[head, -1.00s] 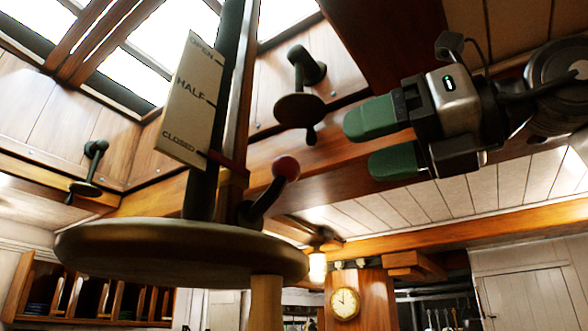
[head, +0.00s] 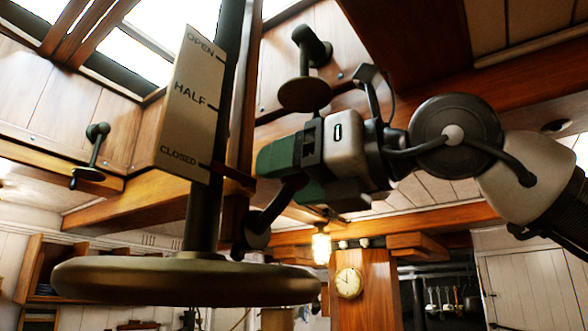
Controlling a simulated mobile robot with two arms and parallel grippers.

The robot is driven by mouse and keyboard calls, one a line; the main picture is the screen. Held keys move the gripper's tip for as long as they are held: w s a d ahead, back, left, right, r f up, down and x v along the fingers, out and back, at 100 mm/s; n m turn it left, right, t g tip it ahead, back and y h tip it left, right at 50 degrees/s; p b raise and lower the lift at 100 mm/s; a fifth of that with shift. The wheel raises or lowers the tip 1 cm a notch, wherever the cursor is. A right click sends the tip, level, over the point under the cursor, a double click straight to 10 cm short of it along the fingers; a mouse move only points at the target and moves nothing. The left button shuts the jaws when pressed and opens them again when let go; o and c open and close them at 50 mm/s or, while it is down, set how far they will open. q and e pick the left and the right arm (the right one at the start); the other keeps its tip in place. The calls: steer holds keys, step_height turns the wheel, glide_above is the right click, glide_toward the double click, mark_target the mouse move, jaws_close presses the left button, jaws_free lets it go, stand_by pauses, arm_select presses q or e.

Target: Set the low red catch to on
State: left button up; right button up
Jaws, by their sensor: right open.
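The low catch (head: 278,206) is a dark lever beside the post, just above the big round handwheel (head: 180,282). Its arm slants up to the right from a dark pivot. Its red ball end is hidden behind my right gripper. My right gripper (head: 270,163) has green fingers pointing left and sits at the lever's upper end. The fingers overlap in this view, so I cannot see whether the ball is between them or whether they touch it. No on or off marking for the catch is readable. My left gripper is not in view.
A plate (head: 192,105) reading OPEN, HALF and CLOSED is by the dark post (head: 203,215), a pointer near CLOSED. Dark crank handles (head: 310,50) (head: 95,150) are on the panels. A lit lamp (head: 321,247) and a clock (head: 349,283) are behind.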

steer(key=shift+d, duration=0.1)
jaws_close()
steer(key=shift+w+d+f+m+b, duration=0.15)
steer(key=shift+w+f+m+b, duration=0.25)
steer(key=shift+b, duration=0.55)
step_height(320, 180, down, 5)
steer(key=w+d+m+b, duration=0.2)
steer(key=m+b, duration=1.1)
steer(key=shift+w+f+t, duration=0.15)
steer(key=shift+w+t, duration=0.15)
steer(key=shift+m, duration=0.3)
jaws_free()
steer(key=shift+d, duration=0.1)
